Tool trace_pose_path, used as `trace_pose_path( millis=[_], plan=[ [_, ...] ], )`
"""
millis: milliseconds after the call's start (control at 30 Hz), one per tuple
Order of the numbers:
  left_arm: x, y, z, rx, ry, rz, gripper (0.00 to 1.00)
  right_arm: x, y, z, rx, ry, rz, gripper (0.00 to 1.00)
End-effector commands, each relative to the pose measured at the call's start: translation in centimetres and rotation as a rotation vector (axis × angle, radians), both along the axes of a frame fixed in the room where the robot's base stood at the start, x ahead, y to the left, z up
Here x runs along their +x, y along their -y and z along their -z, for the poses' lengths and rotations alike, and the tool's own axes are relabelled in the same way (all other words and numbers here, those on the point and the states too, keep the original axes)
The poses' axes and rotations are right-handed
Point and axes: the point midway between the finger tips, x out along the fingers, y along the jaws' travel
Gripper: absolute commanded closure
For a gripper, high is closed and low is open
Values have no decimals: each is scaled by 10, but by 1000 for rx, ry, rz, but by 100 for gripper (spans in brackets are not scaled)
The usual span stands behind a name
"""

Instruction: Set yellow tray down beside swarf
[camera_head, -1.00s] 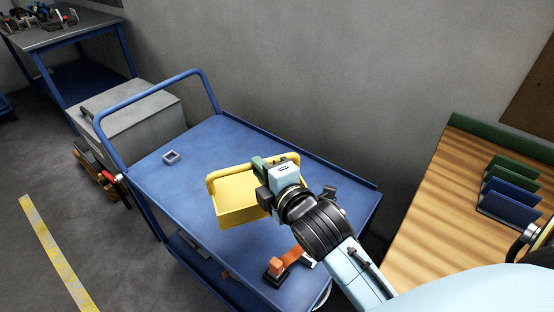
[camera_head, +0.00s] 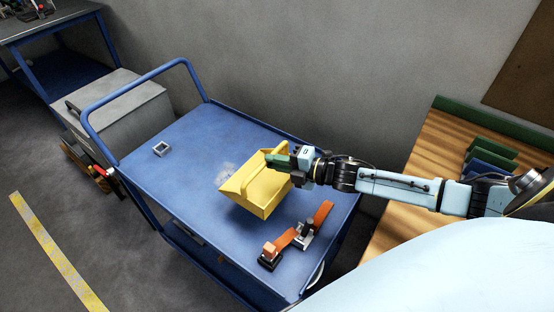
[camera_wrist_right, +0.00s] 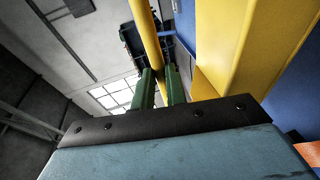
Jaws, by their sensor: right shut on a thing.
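The yellow tray (camera_head: 266,198) is over the blue cart top (camera_head: 190,130), right beside the swarf in the picture. It looks tilted, and I cannot tell whether it touches the cart. The swarf (camera_head: 225,174) is a small pale grey patch on the cart top, at the tray's left edge in the head view. My right gripper (camera_head: 279,161) is shut on the tray's handle. In the right wrist view its green fingers (camera_wrist_right: 160,88) close around the yellow handle bar (camera_wrist_right: 147,40), with the tray's yellow side (camera_wrist_right: 235,50) to the right. My left gripper is not in view.
A small grey square part (camera_head: 161,149) lies at the cart's left. An orange and black clamp-like tool (camera_head: 293,238) lies in front of the tray. A wooden bench (camera_head: 430,160) with green and blue holders stands at the right. The cart's left middle is free.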

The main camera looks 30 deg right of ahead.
Motion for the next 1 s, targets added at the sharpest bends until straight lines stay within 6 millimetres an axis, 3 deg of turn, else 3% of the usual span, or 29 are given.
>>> trace_pose_path(
  millis=[533,1000],
  plan=[
    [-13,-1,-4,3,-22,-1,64,-1,5,-2,2,0,-2,100],
    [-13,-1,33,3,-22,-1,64,-1,4,41,2,1,-2,100]
  ],
)
